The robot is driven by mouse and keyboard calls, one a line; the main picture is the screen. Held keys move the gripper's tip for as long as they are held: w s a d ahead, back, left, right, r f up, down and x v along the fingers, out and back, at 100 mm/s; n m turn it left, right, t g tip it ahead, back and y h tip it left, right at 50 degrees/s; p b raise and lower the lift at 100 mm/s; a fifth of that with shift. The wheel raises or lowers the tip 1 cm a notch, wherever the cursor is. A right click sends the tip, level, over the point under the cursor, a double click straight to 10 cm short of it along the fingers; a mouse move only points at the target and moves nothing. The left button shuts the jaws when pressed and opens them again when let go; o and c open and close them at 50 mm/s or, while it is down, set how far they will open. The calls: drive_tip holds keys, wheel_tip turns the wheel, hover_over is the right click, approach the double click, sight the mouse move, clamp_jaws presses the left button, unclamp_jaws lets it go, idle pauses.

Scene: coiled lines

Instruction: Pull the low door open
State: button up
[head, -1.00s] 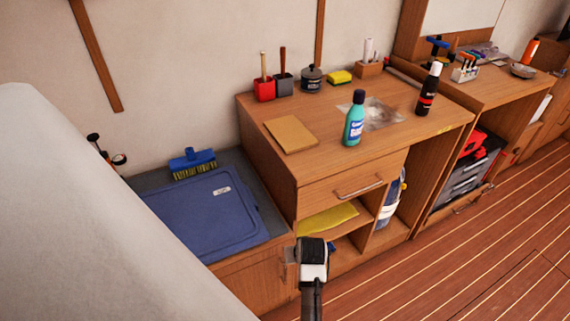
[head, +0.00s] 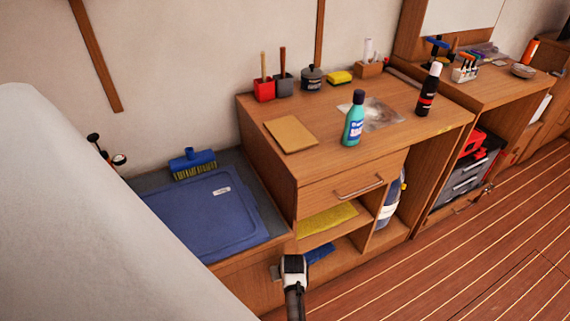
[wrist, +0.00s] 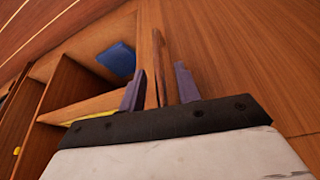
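The low door (head: 243,282) is the wooden front of the low cabinet at the lower left in the head view, below the blue lid. My gripper (head: 276,272) is at the door's right side, beside the open shelves. In the wrist view my gripper (wrist: 161,88) has its two dark fingers apart. A narrow upright wooden piece (wrist: 158,62) stands between them, closer to the left finger, with a gap at the right finger. I cannot tell whether this is the door's handle or its edge. My wrist hides part of the door in the head view.
The drawer cabinet (head: 345,172) stands directly right of the low door, with open shelves. A yellow cloth (head: 328,218) and a blue item (head: 320,253) lie in them. A blue lid (head: 205,215) and a brush (head: 193,165) lie above the door. Planked floor (head: 440,275) is clear at right.

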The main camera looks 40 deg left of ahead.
drive_tip(key=shift+x, duration=0.85)
clamp_jaws()
